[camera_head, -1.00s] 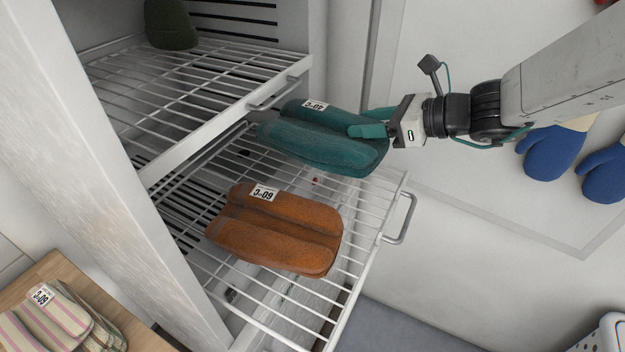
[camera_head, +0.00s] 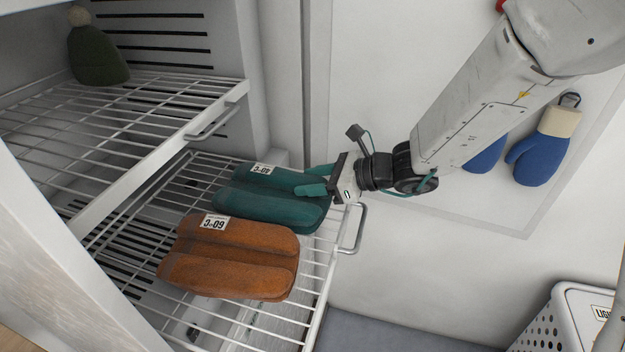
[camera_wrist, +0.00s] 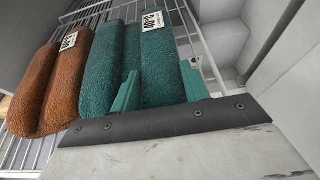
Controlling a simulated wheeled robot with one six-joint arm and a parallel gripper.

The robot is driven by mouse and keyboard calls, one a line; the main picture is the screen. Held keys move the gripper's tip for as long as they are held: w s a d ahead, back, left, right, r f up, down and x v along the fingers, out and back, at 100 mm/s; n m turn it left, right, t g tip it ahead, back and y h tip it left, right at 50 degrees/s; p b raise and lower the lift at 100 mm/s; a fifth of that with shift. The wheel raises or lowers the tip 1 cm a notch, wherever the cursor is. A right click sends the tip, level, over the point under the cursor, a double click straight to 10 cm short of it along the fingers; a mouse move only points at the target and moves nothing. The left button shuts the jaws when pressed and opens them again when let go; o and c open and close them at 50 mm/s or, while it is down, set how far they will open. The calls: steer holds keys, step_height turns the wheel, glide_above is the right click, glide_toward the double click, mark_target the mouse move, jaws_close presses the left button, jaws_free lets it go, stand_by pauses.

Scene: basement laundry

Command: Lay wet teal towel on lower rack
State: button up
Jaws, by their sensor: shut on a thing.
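The teal towel (camera_head: 262,205), folded and tagged, is at the lower rack (camera_head: 318,277), behind the orange towel. It looks level with the rack wires; I cannot tell whether its full underside touches them. My gripper (camera_head: 318,184) is shut on the towel's right end. In the wrist view the two teal fingers (camera_wrist: 160,92) straddle a fold of the teal towel (camera_wrist: 105,62). A folded orange towel (camera_head: 235,270) with a similar tag lies on the same rack, close in front of the teal one. It also shows in the wrist view (camera_wrist: 50,92).
An upper wire rack (camera_head: 165,99) with a dark green knit hat (camera_head: 97,60) overhangs the lower rack's left part. The lower rack's handle (camera_head: 352,230) sticks out right. Blue mitts (camera_head: 540,155) hang on the wall. A white perforated basket (camera_head: 560,318) stands lower right.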

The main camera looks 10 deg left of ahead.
steer(key=shift+f, duration=0.2)
steer(key=shift+f, duration=0.15)
steer(key=o, duration=1.1)
steer(key=shift+s+f, duration=0.15)
steer(key=shift+d+f, duration=0.1)
steer(key=shift+r, duration=0.2)
steer(key=shift+d+r, duration=0.25)
steer(key=v, duration=1.1)
steer(key=shift+d+r, duration=0.15)
steer(key=shift+r, duration=0.15)
